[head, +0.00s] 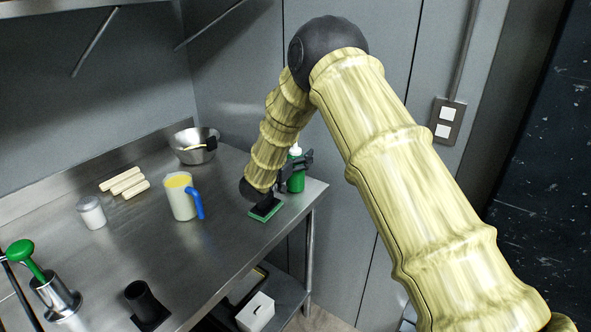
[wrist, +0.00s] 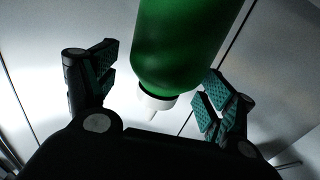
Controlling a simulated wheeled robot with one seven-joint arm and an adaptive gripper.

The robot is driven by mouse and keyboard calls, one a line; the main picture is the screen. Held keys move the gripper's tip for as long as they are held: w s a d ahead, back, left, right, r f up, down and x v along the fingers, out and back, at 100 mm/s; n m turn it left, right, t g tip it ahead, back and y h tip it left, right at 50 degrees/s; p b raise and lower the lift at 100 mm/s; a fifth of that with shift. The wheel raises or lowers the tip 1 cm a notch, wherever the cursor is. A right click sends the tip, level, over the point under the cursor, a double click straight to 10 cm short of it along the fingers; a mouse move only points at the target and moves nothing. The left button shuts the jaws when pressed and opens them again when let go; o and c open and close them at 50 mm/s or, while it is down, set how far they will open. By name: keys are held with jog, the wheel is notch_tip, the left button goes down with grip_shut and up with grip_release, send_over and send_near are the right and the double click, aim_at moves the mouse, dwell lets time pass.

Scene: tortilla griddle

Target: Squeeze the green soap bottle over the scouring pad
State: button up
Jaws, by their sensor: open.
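The green soap bottle (head: 296,183) with a white cap stands upright near the right end of the steel counter in the head view. In the wrist view the bottle (wrist: 182,45) fills the upper middle, its white nozzle cap pointing down in the picture. My gripper (head: 298,162) is at the bottle's upper part. In the wrist view its two teal-padded fingers (wrist: 158,92) are spread apart, one on each side of the bottle, with a visible gap on the left. The scouring pad (head: 266,214), green with a dark top, lies on the counter just left of the bottle.
The counter's right edge is close to the bottle.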

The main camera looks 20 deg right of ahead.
jog(key=c, duration=1.7)
jog(key=shift+r, duration=0.1)
jog(key=shift+r+b, duration=0.3)
jog(key=shift+r, duration=0.15)
jog(key=shift+s+a+r+b, duration=0.15)
jog(key=shift+r+b, duration=0.15)
jog(key=shift+r, duration=0.3)
jog(key=shift+s+a+r+b, duration=0.15)
jog(key=shift+r+b, duration=0.15)
jog(key=shift+r, duration=0.25)
jog(key=s+a+b, duration=0.1)
jog(key=s+a, duration=0.1)
jog(key=s, duration=0.2)
jog(key=s+a+r+b, duration=0.1)
jog(key=s+a, duration=0.2)
jog(key=s, duration=0.2)
jog(key=s+a+b, duration=0.1)
jog(key=s+a, duration=0.1)
jog(key=s, duration=0.2)
jog(key=shift+s+a+r, duration=0.15)
jog(key=shift+s+r, duration=0.05)
jog(key=shift+r, duration=0.1)
